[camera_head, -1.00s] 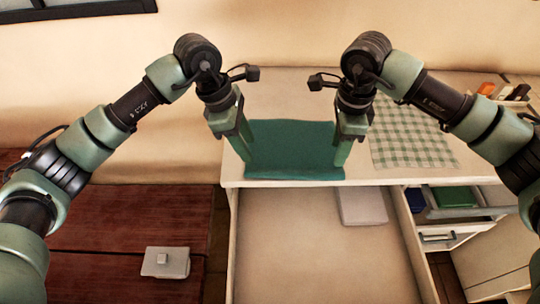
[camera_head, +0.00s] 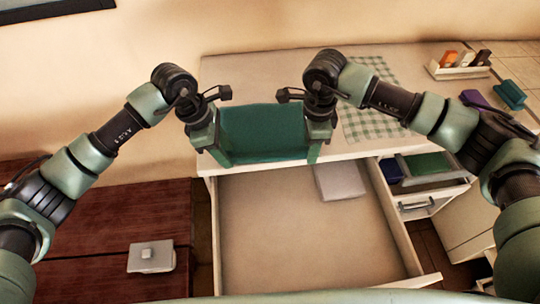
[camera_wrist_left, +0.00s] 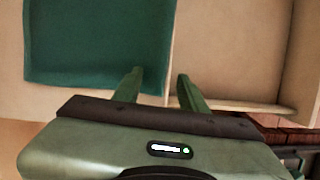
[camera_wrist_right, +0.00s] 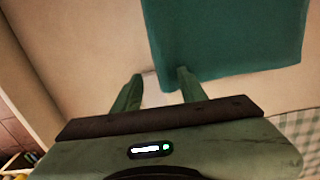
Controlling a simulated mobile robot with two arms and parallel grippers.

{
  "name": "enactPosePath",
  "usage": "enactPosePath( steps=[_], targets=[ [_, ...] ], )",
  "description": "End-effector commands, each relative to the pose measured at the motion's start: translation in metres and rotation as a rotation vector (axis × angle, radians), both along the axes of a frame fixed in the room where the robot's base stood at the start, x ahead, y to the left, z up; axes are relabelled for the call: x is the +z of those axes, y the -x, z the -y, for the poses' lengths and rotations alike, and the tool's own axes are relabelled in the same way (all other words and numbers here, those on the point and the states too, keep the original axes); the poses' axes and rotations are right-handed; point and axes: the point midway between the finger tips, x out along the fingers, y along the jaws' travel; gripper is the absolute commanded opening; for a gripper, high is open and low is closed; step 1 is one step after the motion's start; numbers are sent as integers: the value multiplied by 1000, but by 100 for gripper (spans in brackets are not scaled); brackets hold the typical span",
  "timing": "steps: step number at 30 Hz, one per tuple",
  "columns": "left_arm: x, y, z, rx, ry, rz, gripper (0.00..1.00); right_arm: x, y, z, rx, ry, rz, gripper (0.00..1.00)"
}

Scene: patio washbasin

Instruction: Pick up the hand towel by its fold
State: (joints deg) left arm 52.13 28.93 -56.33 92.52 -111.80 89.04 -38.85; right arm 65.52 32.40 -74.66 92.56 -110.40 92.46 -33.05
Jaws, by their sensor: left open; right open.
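The hand towel (camera_head: 262,130) is a flat dark teal cloth near the front edge of the pale counter, between my two grippers. My left gripper (camera_head: 222,156) is open at its left front corner. In the left wrist view, one finger overlaps the towel (camera_wrist_left: 95,45) near its edge and the other finger is beyond that edge. My right gripper (camera_head: 316,152) is open at the right front corner. In the right wrist view, one finger overlaps the towel (camera_wrist_right: 230,35) edge and the other is outside it. I cannot tell whether the fingers touch the cloth.
Below the counter a wide drawer (camera_head: 290,240) stands open with a pale flat item (camera_head: 340,182) inside. A smaller open drawer (camera_head: 425,182) holds a green and a blue item. A checkered cloth (camera_head: 375,122) lies right of the towel. A dark red wooden surface (camera_head: 110,225) is at left.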

Motion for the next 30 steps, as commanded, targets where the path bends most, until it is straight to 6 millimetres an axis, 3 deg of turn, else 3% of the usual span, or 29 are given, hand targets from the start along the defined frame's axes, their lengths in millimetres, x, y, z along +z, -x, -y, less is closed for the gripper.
enactPosePath(
  steps=[16,25,30],
  targets=[
    [-18,0,0,0,0,0,42,-18,0,0,0,0,0,42],
    [-17,0,0,0,-1,-1,0,-17,1,0,0,0,-2,0],
    [-17,1,0,0,-2,-2,0,-17,1,0,0,1,-3,0]
  ],
)
